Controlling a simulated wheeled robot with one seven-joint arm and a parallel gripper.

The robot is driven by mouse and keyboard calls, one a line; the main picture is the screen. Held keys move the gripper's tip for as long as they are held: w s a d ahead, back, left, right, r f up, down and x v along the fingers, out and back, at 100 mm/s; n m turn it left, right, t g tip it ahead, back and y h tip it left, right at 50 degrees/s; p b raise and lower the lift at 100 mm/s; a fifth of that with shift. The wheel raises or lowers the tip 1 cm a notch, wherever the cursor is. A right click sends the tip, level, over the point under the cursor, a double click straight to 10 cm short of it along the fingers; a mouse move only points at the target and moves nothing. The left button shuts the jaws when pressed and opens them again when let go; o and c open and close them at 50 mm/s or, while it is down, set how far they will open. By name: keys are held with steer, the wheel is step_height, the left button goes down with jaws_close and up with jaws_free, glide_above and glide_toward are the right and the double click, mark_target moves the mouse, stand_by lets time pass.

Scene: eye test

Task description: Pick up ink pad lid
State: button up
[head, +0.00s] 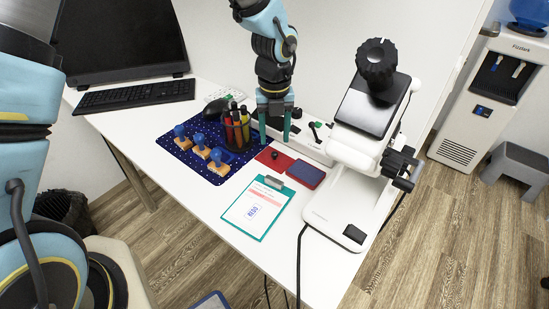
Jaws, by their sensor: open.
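The ink pad lid (266,158) looks like a flat red plate with a small dark knob on it. It lies on the white table behind the clipboard. The ink pad (306,174), a blue surface in a red case, lies just to its right. My gripper (275,138) points down with its two teal fingers apart. Nothing shows between them. In the picture its fingertips are just above the lid's far edge; the exact height gap is hard to tell. The lid is mostly in sight.
A pen cup (237,132) stands close to the left of my gripper. Several wooden stamps (200,147) stand on a dark blue mat (213,176). A teal clipboard (283,207) lies in front. A large white device (325,206) stands right. A white strip (313,150) lies behind.

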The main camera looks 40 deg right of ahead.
mark_target(275, 153)
steer(key=shift+w+d+f+p, duration=0.1)
steer(key=shift+f+p, duration=0.3)
steer(key=shift+f, duration=1.05)
steer(key=shift+w+d+f+p, duration=0.1)
steer(key=shift+f+p, duration=0.25)
steer(key=shift+f, duration=1.05)
jaws_close()
